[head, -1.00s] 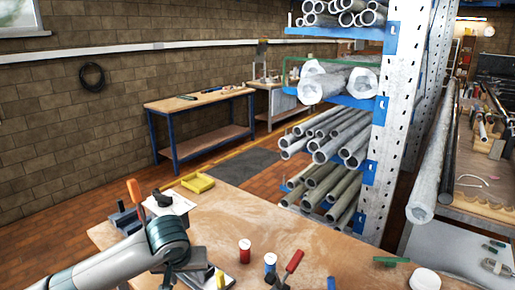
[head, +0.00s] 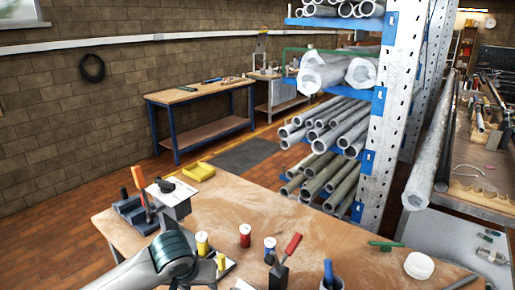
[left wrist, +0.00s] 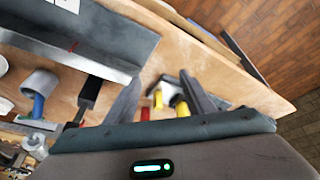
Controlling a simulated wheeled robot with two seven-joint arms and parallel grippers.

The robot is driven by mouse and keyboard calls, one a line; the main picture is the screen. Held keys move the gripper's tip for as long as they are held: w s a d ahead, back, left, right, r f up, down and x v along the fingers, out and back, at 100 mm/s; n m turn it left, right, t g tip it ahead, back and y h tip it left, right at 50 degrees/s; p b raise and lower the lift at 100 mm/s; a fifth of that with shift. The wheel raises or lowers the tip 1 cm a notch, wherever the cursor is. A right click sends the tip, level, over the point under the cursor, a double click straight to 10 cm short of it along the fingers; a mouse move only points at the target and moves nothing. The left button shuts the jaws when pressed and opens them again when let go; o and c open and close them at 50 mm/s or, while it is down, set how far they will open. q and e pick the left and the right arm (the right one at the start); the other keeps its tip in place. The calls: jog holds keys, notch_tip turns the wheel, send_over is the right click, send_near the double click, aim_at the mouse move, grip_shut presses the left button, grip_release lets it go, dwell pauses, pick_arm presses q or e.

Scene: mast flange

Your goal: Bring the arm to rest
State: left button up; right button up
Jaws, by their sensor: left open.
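My left arm (head: 160,262) comes in at the bottom left of the head view, its wrist low over the near part of the wooden table (head: 340,238). Its fingers are not clear in the head view. In the left wrist view my left gripper (left wrist: 160,88) has its two dark fingers apart, with nothing held between them. Beyond the fingers lie the table and small yellow and red items. My right gripper is in neither view.
Near the wrist stand yellow spools (head: 202,243), a red spool (head: 245,235), a blue spool (head: 269,246) and a red-handled tool in a holder (head: 285,258). A grey holder (head: 142,212) and white box (head: 172,200) stand left.

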pick_arm(q)
jog(key=s+d+f+m+h, duration=0.2)
jog(key=s+d+f, duration=0.2)
jog(key=s+f, duration=0.8)
jog(key=s+a+f+y, duration=0.1)
jog(key=s+a, duration=0.3)
jog(key=s, duration=0.3)
jog(key=s+a+f+y, duration=0.1)
jog(key=s+a+f, duration=0.1)
jog(key=s+a, duration=0.35)
jog(key=s+a+f, duration=0.1)
jog(key=s+a, duration=0.1)
jog(key=s, duration=0.6)
notch_tip(320, 180, down, 30)
jog(key=f+g+b, duration=0.1)
jog(key=g+b, duration=0.1)
jog(key=b, duration=0.2)
jog(key=s+a+f+g+b, duration=0.1)
jog(key=s+a+f+b, duration=0.2)
jog(key=s+f, duration=1.6)
notch_tip(320, 180, down, 3)
jog(key=shift+s+f+y, duration=0.15)
jog(key=shift+y, duration=0.15)
